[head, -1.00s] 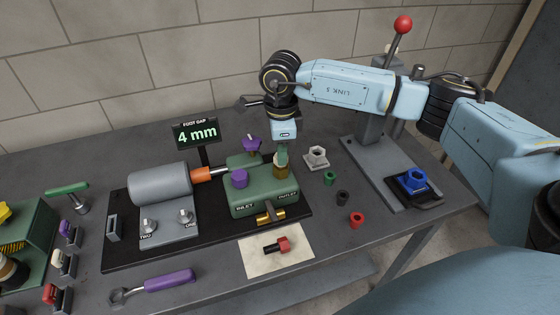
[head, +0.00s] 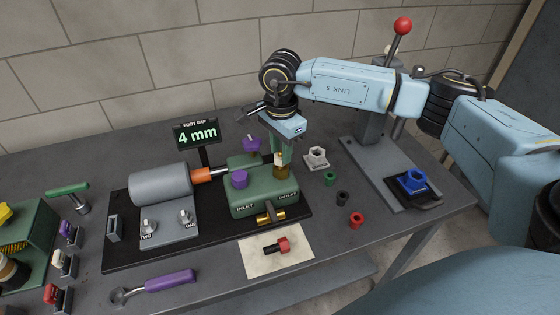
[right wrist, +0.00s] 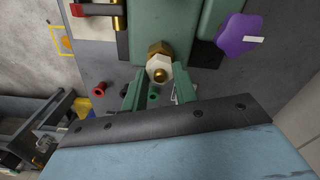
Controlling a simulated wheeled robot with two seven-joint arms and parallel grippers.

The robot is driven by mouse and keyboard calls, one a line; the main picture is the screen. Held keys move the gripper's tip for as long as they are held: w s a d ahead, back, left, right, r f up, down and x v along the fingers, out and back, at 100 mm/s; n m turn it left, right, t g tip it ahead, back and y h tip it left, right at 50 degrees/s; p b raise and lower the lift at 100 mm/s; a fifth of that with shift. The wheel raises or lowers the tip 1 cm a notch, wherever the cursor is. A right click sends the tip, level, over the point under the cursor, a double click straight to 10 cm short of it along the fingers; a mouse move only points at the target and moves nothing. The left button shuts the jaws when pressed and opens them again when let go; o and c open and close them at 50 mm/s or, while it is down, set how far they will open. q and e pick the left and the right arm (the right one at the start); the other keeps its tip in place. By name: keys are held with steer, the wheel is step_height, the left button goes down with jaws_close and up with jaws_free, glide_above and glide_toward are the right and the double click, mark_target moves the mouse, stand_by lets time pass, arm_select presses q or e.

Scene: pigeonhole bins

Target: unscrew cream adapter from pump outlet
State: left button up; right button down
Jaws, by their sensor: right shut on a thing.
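The green pump (head: 250,203) stands on a black base plate, with OUTLET and INLET marked on its front. In the right wrist view the cream adapter (right wrist: 159,70) shows as a hex with a brass centre, against the brass fitting (right wrist: 159,49), at the tips of my fingers (right wrist: 159,84). My left gripper is not in view.
A grey motor (head: 160,186) and a 4 mm display (head: 197,134) stand left of the pump. Purple knobs (head: 252,144) rise close to my right gripper. A grey hex nut (head: 316,157), small rings (head: 330,179) and a red-knobbed press (head: 372,130) lie to the right.

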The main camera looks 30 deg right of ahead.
steer(key=shift+r+p, duration=0.45)
steer(key=shift+r, duration=0.5)
steer(key=shift+r+p, duration=1.05)
steer(key=shift+r, duration=0.85)
